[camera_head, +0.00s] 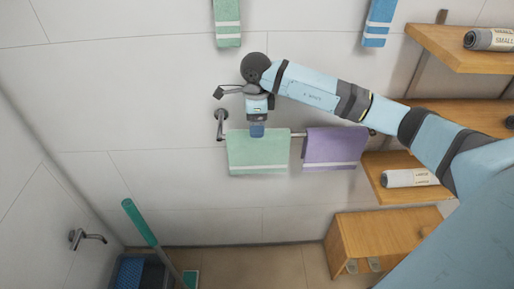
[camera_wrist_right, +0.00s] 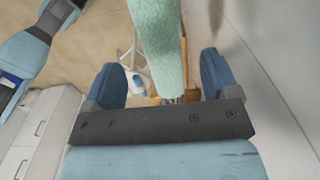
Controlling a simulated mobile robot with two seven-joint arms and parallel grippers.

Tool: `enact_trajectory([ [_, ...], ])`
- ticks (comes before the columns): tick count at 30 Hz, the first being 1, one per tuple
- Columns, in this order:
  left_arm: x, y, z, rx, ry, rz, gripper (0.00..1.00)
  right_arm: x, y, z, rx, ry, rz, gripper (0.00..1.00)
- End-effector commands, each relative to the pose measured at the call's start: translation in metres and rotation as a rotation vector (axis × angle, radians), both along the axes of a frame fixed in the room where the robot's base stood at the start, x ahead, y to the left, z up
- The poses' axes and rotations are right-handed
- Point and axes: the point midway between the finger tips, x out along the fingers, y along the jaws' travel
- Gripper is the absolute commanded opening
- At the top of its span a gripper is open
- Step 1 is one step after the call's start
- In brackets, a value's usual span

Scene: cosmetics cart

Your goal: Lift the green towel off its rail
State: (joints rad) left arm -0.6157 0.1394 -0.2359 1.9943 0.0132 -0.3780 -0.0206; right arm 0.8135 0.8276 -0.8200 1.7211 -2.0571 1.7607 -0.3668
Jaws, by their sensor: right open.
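The green towel (camera_head: 258,158) with a white stripe near its lower edge hangs over the left part of a wall rail (camera_head: 297,136). My right gripper (camera_head: 257,131) is at the towel's top edge, pointing down. In the right wrist view the fingers of my right gripper (camera_wrist_right: 158,82) are apart, with the green towel (camera_wrist_right: 160,40) appearing between and beyond them. I cannot tell if the fingers touch the cloth. My left gripper is not in view.
A purple towel (camera_head: 334,147) hangs on the same rail, to the right. Another green towel (camera_head: 228,22) and a blue towel (camera_head: 378,22) hang higher up. Wooden shelves (camera_head: 392,187) stand at the right. A broom handle (camera_head: 140,222) leans at the lower left.

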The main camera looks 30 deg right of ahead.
Motion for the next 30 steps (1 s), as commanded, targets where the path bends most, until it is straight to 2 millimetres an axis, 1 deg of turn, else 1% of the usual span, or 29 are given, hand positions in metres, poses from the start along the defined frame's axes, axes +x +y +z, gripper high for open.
enact_trajectory([
  [1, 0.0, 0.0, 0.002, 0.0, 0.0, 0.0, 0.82, 0.0, 0.0, -0.007, 0.001, 0.002, 0.0, 0.81],
  [3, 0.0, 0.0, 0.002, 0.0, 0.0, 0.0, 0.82, 0.0, 0.0, -0.013, 0.001, 0.001, -0.001, 0.81],
  [8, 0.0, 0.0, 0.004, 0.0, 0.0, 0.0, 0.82, -0.001, -0.001, -0.023, 0.002, 0.001, 0.0, 0.81],
  [15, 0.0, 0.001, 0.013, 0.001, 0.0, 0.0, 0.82, -0.002, -0.006, -0.058, 0.002, 0.002, 0.001, 0.81],
  [18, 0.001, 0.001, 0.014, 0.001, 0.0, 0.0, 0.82, -0.002, -0.007, -0.067, 0.002, 0.001, 0.0, 0.81],
  [21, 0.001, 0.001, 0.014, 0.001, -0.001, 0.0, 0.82, -0.002, -0.007, -0.071, 0.001, -0.001, 0.0, 0.81],
  [26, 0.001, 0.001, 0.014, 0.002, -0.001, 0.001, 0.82, -0.002, -0.007, -0.071, 0.002, -0.001, 0.0, 0.81],
  [29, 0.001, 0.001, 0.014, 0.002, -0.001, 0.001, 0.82, -0.002, -0.007, -0.07, 0.002, -0.001, 0.0, 0.6],
  [30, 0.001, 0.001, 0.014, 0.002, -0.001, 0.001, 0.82, -0.002, -0.007, -0.07, 0.002, -0.001, 0.0, 0.51],
])
